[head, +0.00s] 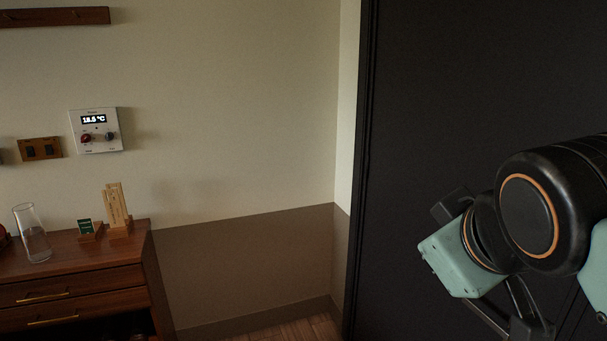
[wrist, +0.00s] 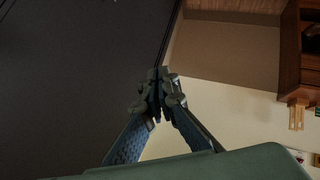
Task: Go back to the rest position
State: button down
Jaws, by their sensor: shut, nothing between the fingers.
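My gripper (wrist: 160,92) is shut and empty, its two fingers meeting in the middle of the wrist view. In the head view my arm is bent at the right, in front of a dark door or panel (head: 430,110). The gripper end points down at the lower right edge there, and its fingertips cannot be made out clearly. Nothing touches the fingers in the wrist view.
A wooden cabinet (head: 75,275) stands at the lower left, well apart from my arm. It bears a glass carafe (head: 36,240), a small green card (head: 86,227) and a wooden holder (head: 118,215). A thermostat (head: 95,131) hangs above. The floor (head: 300,329) between looks clear.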

jog(key=s+a+f+m+g+y, duration=0.1)
jog(key=a+f+m+g, duration=0.15)
jog(key=f, duration=0.35)
jog(key=s+a+f+m+g+y, duration=0.1)
jog(key=s+a+f, duration=0.1)
jog(key=a+f, duration=0.3)
notch_tip(320, 180, up, 11)
jog(key=m+p, duration=0.1)
jog(key=p, duration=1.3)
jog(key=shift+s+a+r, duration=0.15)
jog(key=shift+s+r, duration=0.05)
jog(key=shift+s, duration=0.15)
